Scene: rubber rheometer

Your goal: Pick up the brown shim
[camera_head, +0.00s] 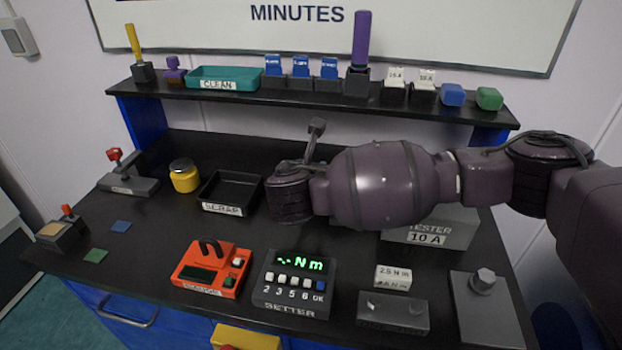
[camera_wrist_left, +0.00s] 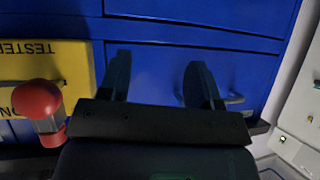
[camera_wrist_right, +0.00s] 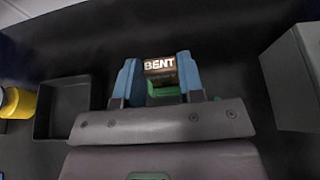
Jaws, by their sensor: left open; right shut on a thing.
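My right gripper (camera_wrist_right: 160,88) has its blue fingers around a small block labelled BENT (camera_wrist_right: 160,66). The block looks dark brown at the label, with a green part nearer the palm. I cannot tell whether this is the brown shim. In the head view my right gripper (camera_head: 290,190) is just right of the scrap tray (camera_head: 228,208); the arm hides its fingertips and what they hold. A blue shim (camera_head: 121,226) and a green shim (camera_head: 95,255) lie flat at the table's left. My left gripper (camera_wrist_left: 160,85) is open and empty, in front of the blue drawers.
A yellow jar (camera_head: 184,176) stands left of the scrap tray. The setter (camera_head: 292,284), a red device (camera_head: 211,268) and a grey block (camera_head: 392,312) line the front. The tester (camera_head: 432,232) is partly behind my right arm. A shelf (camera_head: 230,98) runs along the back.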

